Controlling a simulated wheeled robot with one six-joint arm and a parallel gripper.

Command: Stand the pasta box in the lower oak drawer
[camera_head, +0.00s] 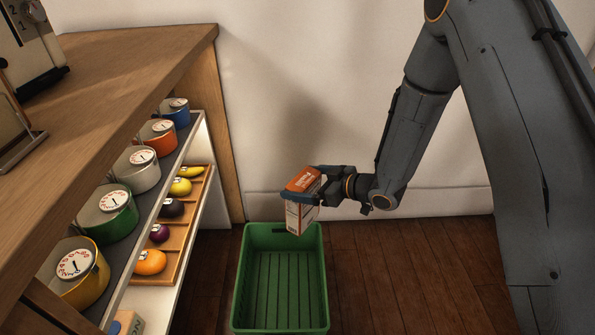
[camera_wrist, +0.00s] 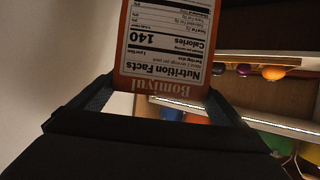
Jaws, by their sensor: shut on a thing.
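The pasta box (camera_head: 300,216), white and orange, hangs roughly upright and slightly tilted above the far end of a green crate. My gripper (camera_head: 311,184) is shut on its upper part. In the wrist view the box (camera_wrist: 168,50) shows its nutrition panel, upside down, between my fingers (camera_wrist: 165,97).
The green crate (camera_head: 326,290) stands empty on the floor. A small box (camera_head: 128,322) is at the lower drawer's near end. Floor is clear at the right.

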